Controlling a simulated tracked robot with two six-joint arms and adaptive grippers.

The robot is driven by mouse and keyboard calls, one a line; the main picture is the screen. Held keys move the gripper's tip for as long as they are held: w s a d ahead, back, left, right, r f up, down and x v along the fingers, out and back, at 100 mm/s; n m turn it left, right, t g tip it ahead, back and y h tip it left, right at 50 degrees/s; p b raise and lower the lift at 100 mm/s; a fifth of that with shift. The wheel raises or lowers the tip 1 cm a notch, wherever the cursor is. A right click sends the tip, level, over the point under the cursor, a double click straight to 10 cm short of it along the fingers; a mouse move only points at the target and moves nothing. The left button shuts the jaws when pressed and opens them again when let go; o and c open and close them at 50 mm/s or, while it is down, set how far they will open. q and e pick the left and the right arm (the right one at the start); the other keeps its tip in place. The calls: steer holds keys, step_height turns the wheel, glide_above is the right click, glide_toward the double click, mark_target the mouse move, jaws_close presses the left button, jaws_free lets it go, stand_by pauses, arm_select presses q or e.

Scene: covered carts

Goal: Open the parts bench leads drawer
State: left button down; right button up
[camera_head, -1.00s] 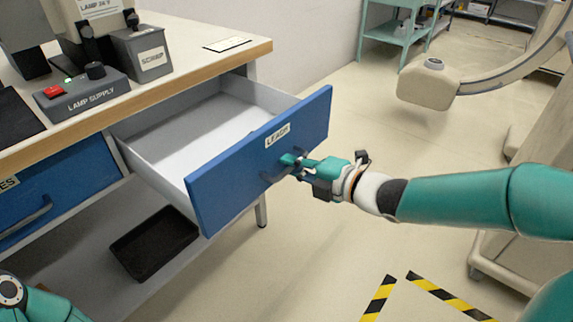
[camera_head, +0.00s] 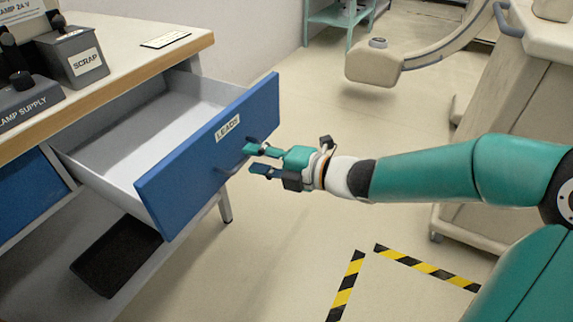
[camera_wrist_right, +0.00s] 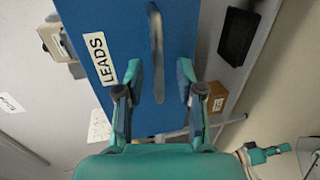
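The leads drawer (camera_head: 207,160) is blue-fronted with a "LEADS" label and stands pulled far out of the bench, showing its empty white inside. Its handle (camera_wrist_right: 156,52) is a grey bar on the front. My right gripper (camera_head: 258,160) is open just in front of the drawer front. In the right wrist view the fingers (camera_wrist_right: 160,85) are spread on either side of the handle's line, with the handle's near end between or just beyond the tips and not clasped.
A black tray (camera_head: 117,257) lies on the lower shelf. A beige cart (camera_head: 490,120) stands at the right behind my arm. Floor right of the drawer is clear, with striped tape (camera_head: 345,285).

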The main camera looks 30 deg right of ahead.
steer(key=v, duration=0.9)
